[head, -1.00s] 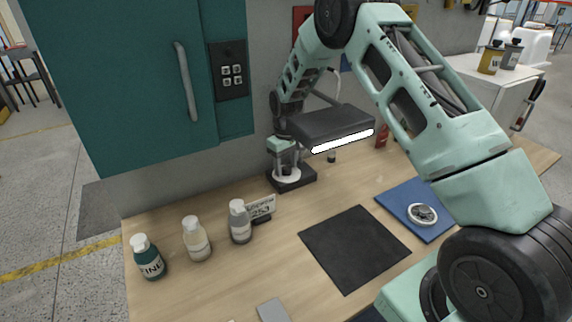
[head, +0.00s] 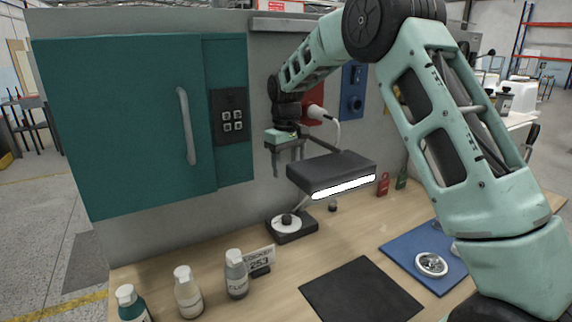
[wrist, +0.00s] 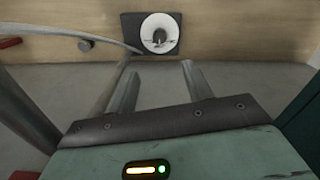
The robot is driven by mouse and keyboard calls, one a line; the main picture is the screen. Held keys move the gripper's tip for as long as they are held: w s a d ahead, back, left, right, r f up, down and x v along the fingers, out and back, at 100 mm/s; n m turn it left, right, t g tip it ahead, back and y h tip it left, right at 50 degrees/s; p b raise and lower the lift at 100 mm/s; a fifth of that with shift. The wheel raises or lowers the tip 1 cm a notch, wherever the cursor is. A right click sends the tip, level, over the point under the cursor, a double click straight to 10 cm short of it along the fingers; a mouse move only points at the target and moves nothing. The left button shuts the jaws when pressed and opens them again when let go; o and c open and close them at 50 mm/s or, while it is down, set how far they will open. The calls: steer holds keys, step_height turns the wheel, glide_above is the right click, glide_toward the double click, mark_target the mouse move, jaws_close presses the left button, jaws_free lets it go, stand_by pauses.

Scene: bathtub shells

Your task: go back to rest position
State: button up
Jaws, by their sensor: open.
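My gripper (head: 287,158) is open and empty in the head view. It hangs fingers down in front of the grey wall, above a black square base (head: 292,228) with a white disc and a dark knob on it. In the wrist view my gripper's two fingers (wrist: 158,88) stand apart with nothing between them. The same black base (wrist: 152,34) with its white disc lies beyond the fingertips, apart from them.
A teal cabinet (head: 125,125) is left of my gripper. A lamp with a black head (head: 330,172) is close to its right. Several bottles (head: 188,290), a black mat (head: 360,292) and a blue mat (head: 405,252) are on the wooden table.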

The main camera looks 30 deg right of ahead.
steer(key=shift+r, duration=0.7)
